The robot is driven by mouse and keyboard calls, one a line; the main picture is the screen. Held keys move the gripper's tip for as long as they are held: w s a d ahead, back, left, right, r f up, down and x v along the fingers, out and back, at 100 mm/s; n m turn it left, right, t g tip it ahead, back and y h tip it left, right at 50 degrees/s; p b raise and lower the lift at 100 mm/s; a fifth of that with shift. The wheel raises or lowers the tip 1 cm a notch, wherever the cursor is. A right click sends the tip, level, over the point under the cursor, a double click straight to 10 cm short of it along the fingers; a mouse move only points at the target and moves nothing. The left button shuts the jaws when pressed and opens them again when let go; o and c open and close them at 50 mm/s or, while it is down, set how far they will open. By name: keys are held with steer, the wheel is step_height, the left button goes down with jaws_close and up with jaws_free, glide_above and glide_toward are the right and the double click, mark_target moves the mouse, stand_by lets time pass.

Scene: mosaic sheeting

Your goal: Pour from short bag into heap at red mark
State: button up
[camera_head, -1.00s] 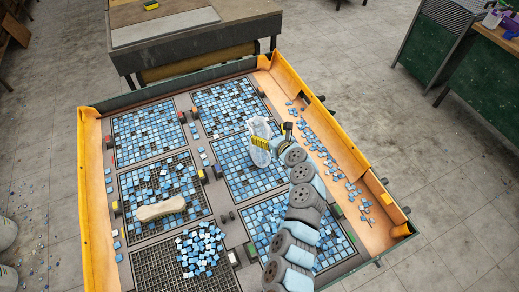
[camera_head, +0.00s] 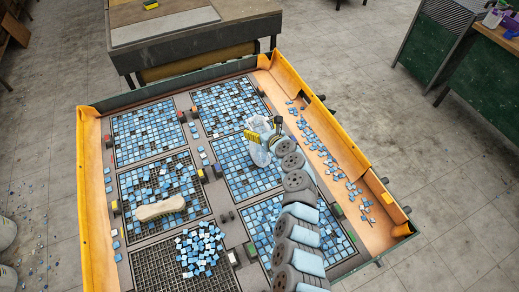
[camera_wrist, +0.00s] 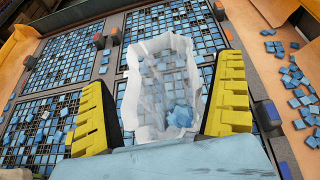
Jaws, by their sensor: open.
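The short bag (camera_head: 258,155) is clear plastic and stands on the middle right tile panel. In the wrist view the bag (camera_wrist: 150,62) is between my fingers, with some blue tiles (camera_wrist: 179,115) visible in its lower part. My gripper (camera_head: 264,130) has yellow ribbed pads and is open around the bag. In the wrist view the gripper (camera_wrist: 163,88) shows a gap at the right pad; contact on the left is unclear. A heap of loose blue and white tiles (camera_head: 200,248) lies on the lower left grid. Red blocks (camera_head: 181,117) sit beside the upper panels; which one is the mark is unclear.
A pale bone-shaped object (camera_head: 160,208) lies on the middle left panel. Loose tiles (camera_head: 322,150) lie along the tray's right side. The tray has a raised yellow rim (camera_head: 330,128). Small coloured blocks stand between panels. A grey table (camera_head: 190,55) stands behind.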

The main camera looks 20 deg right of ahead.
steer(key=shift+w+a+f, duration=0.1)
steer(key=shift+w+f, duration=0.2)
steer(key=shift+w, duration=0.2)
steer(key=c, duration=1.3)
steer(key=shift+c, duration=0.2)
